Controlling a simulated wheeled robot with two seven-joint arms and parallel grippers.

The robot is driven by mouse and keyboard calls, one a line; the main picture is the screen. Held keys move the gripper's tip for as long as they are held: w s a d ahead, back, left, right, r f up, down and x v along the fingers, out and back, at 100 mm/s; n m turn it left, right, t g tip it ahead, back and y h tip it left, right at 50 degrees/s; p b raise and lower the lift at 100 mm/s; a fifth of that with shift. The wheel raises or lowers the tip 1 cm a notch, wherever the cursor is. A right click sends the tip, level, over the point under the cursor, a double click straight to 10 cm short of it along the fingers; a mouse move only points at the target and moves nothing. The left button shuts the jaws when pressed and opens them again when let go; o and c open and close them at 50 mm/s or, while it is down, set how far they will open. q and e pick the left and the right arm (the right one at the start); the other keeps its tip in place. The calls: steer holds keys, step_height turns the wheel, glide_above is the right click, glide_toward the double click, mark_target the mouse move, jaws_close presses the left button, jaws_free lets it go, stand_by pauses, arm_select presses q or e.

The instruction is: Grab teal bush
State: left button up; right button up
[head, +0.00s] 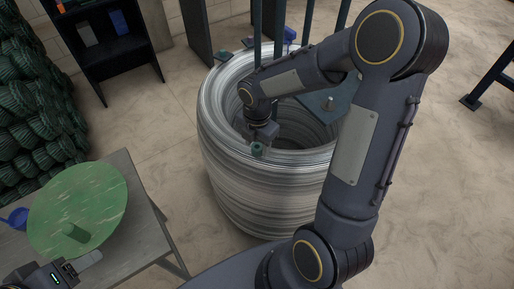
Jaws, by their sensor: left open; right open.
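A small teal bush (257,149) sits at the near inner rim of the big wire coil (235,190). My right gripper (262,140) reaches down over the coil, right at the bush. Its jaws are open, but the fingers are small and partly hidden, so I cannot tell whether they touch the bush. My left gripper (84,268) is open and empty at the bottom left, partly out of frame, just in front of a round green disc (90,195). A short green cylinder (75,232) stands on that disc.
The disc lies on a grey table (135,210) with a blue item (17,217) at its left. Green wire bundles (30,110) are stacked at the far left. A dark shelf (105,50) stands behind. Dark upright posts (280,25) rise behind the coil. The floor between table and coil is clear.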

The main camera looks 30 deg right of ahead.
steer(key=shift+f, duration=0.4)
steer(key=shift+c, duration=0.5)
steer(key=c, duration=0.8)
steer(key=shift+r, duration=0.15)
steer(key=shift+c, duration=0.2)
